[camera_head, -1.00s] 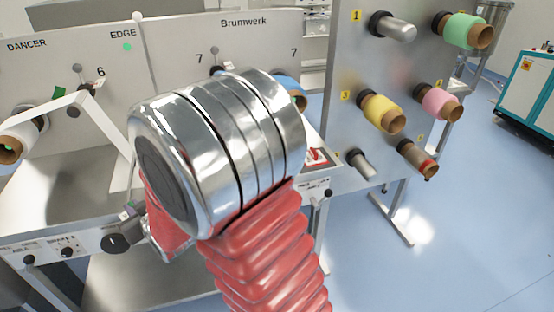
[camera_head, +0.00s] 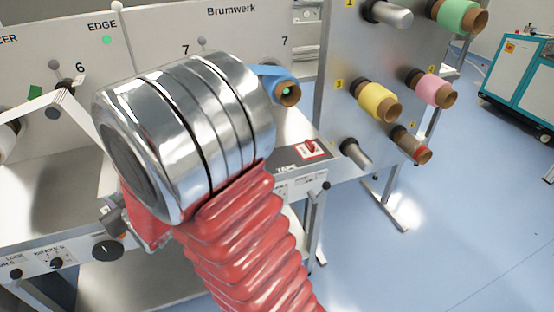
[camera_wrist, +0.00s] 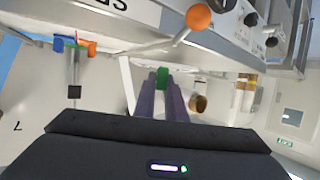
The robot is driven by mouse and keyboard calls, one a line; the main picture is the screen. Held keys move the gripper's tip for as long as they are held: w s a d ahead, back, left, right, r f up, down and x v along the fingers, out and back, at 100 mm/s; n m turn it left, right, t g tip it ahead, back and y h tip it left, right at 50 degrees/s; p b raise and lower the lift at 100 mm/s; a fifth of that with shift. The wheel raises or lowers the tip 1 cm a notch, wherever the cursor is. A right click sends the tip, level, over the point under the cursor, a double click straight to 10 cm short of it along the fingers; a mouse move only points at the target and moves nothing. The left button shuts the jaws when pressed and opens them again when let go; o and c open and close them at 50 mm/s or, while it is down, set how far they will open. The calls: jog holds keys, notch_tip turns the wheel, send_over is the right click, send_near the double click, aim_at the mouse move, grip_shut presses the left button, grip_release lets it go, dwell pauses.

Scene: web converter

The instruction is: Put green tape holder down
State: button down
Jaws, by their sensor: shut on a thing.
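In the wrist view, my gripper (camera_wrist: 162,92) is shut on a small green block, the green tape holder (camera_wrist: 162,77), which shows between the tips of its two purple fingers. The holder looks apart from the machine surfaces around it, but its height above any surface cannot be told.
The machine's tape panel with a red switch (camera_head: 310,148) is right of my arm. A blue roll (camera_head: 287,92) sits behind it. Yellow (camera_head: 378,101), pink (camera_head: 434,90) and green (camera_head: 462,14) rolls hang on the right panel. An orange knob (camera_wrist: 198,17) is near my fingers.

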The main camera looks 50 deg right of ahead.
jog(key=d, duration=0.4)
jog(key=d+r+m+h, duration=0.1)
jog(key=d, duration=0.4)
jog(key=d+r+h, duration=0.1)
jog(key=d, duration=0.4)
jog(key=shift+w+r+m, duration=0.1)
jog(key=shift+w+m, duration=0.1)
jog(key=shift+m, duration=0.1)
jog(key=s+d+r+m+h, duration=0.1)
jog(key=s+d, duration=0.2)
jog(key=d, duration=0.5)
jog(key=s+d+r+m+h, duration=0.1)
jog(key=s+d, duration=0.3)
jog(key=d, duration=0.5)
jog(key=s+d+m+g+h, duration=0.1)
jog(key=s+d, duration=0.2)
jog(key=d, duration=0.6)
jog(key=shift+s+r+h, duration=0.15)
jog(key=shift+r+h, duration=0.15)
jog(key=shift+r, duration=0.1)
jog(key=m+g+h, duration=0.1)
jog(key=m+h, duration=0.1)
send_over(280, 157)
jog(key=shift+a+r+y, duration=0.1)
jog(key=shift+r+y, duration=0.2)
jog(key=shift+f, duration=3.1)
jog(key=shift+f, duration=0.1)
jog(key=shift+f, duration=1.8)
